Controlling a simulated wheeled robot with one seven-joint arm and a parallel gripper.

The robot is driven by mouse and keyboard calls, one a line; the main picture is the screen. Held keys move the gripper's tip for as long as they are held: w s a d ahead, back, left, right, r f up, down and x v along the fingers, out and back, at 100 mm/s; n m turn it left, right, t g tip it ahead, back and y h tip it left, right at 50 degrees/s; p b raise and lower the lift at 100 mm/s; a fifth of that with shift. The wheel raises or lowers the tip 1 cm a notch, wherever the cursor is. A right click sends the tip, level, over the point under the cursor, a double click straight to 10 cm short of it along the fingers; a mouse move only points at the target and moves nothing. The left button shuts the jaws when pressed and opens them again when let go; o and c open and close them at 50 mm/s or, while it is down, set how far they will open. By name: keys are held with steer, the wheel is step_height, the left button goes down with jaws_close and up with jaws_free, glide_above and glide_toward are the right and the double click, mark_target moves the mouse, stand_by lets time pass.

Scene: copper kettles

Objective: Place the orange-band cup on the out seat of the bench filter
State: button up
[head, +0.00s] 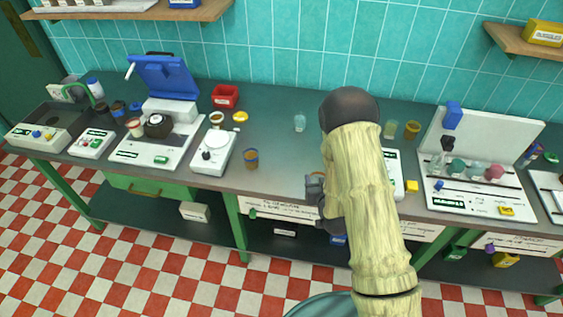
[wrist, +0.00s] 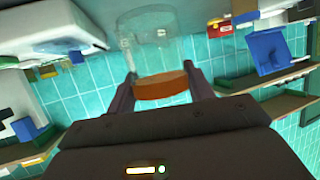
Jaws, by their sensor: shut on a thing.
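The orange-band cup (wrist: 158,50) is clear and shows in the wrist view with its orange band (wrist: 160,86) between the fingers. My gripper (wrist: 162,80) is shut on it. In the head view my arm hides the cup, and only a grey part of my gripper (head: 317,188) shows at the bench's front edge. I cannot tell for sure which station is the bench filter. A white-backed station (head: 475,198) with several flasks stands at the right. A white device (head: 394,172) is partly hidden behind my arm. No seat marked out is readable.
The bench middle has free room. A wall shelf (head: 520,40) hangs at upper right.

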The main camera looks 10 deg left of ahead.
steer(key=s+d+f+m+h, duration=0.1)
steer(key=s+d+f+h, duration=0.1)
steer(key=d, duration=0.3)
steer(key=s+d+f+m+h, duration=0.1)
steer(key=s+d+f, duration=0.15)
steer(key=d, duration=0.35)
step_height(320, 180, down, 9)
steer(key=b, duration=1)
steer(key=shift+a+f+t, duration=0.2)
steer(key=shift+a+t, duration=0.1)
steer(key=shift+a, duration=0.05)
steer(key=shift+w+a, duration=0.1)
